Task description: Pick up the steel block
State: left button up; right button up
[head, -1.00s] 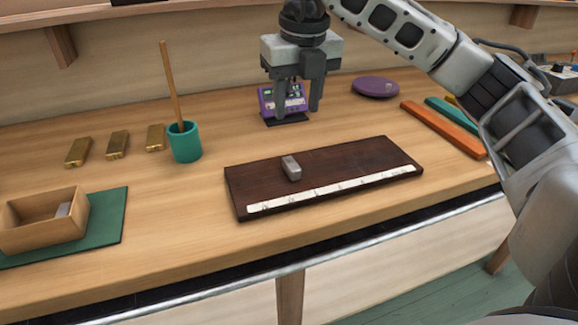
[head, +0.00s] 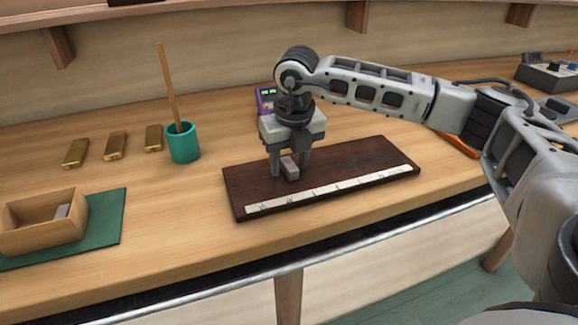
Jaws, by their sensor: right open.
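A small grey steel block (head: 290,169) lies on the dark wooden board (head: 350,166), above its white marked strip. My right gripper (head: 290,174) points down over the block. Its jaws are open, with one finger to the left of the block and the other to the right. I cannot tell whether a finger touches it. Another grey block (head: 62,211) sits inside the wooden box (head: 42,226) at the left. My left gripper is not in view.
A teal cup (head: 183,145) with a wooden stick stands behind and left of the board. Several brass bars (head: 115,146) lie farther left. A purple device (head: 266,100) is partly hidden behind my right gripper. The wooden box rests on a green mat (head: 112,222).

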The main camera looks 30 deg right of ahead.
grip_shut()
